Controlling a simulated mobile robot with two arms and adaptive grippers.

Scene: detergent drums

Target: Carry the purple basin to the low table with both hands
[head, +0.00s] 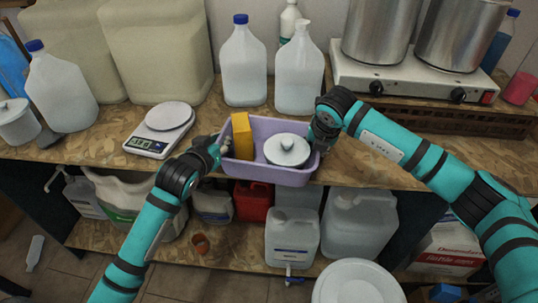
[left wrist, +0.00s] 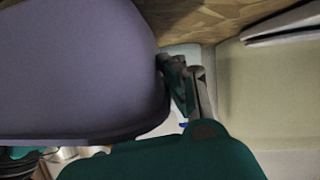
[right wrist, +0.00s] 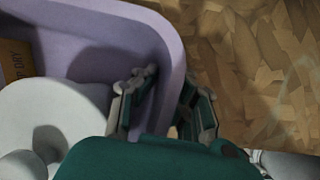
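The purple basin (head: 270,176) sits at the front edge of the wooden bench, its near side reaching the edge. It holds a yellow box (head: 242,137) and a white lidded pot (head: 287,150). My left gripper (head: 222,146) is at its left wall; in the left wrist view one finger shows beside the basin (left wrist: 70,70), and the other seems hidden. My right gripper (head: 321,140) is at the right wall. In the right wrist view its fingers (right wrist: 165,100) straddle that wall, one inside and one outside, close against it.
A scale (head: 163,128) stands left of the basin, white jugs (head: 243,65) behind it, and a hot plate (head: 410,80) with steel pots at the back right. Containers fill the lower shelf (head: 240,245). A white drum (head: 357,282) stands in front.

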